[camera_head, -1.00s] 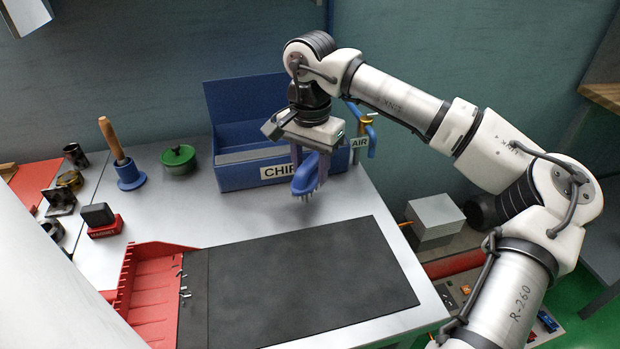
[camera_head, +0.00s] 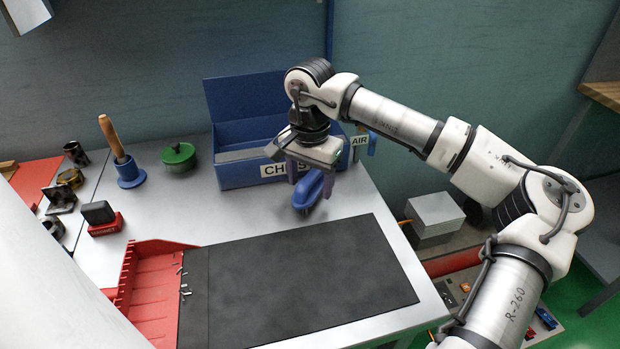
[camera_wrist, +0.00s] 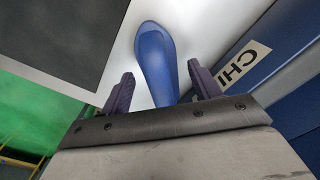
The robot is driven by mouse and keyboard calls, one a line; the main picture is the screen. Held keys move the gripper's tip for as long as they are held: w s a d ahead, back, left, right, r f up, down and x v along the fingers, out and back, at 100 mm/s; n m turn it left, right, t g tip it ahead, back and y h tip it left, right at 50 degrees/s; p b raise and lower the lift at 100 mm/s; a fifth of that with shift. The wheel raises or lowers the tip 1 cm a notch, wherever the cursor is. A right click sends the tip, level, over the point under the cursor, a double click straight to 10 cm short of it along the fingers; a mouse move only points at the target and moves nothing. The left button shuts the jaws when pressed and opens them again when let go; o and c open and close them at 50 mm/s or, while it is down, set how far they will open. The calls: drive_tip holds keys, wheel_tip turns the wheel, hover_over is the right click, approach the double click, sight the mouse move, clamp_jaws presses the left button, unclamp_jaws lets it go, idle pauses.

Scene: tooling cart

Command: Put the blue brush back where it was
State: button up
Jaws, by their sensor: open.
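The blue brush (camera_head: 308,190) is on the grey bench top, in front of the blue bin and behind the dark mat. Its bristles are hidden in the head view. My gripper (camera_head: 309,180) is open just above it, with one purple finger on each side. In the wrist view the brush's blue body (camera_wrist: 155,62) lies between the two spread fingers (camera_wrist: 162,90), with a gap on both sides.
The blue bin (camera_head: 235,172) labelled CHIPS stands close behind my gripper, with an AIR-tagged fitting (camera_head: 360,142) beside it. The dark mat (camera_head: 310,280) and red chip tray (camera_head: 150,290) lie in front. A green-lidded pot (camera_head: 178,158) stands left. Bench between is clear.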

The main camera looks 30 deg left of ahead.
sight(310, 176)
drive_tip(key=shift+r, duration=0.1)
wheel_tip(310, 176, up, 12)
idle(0.5)
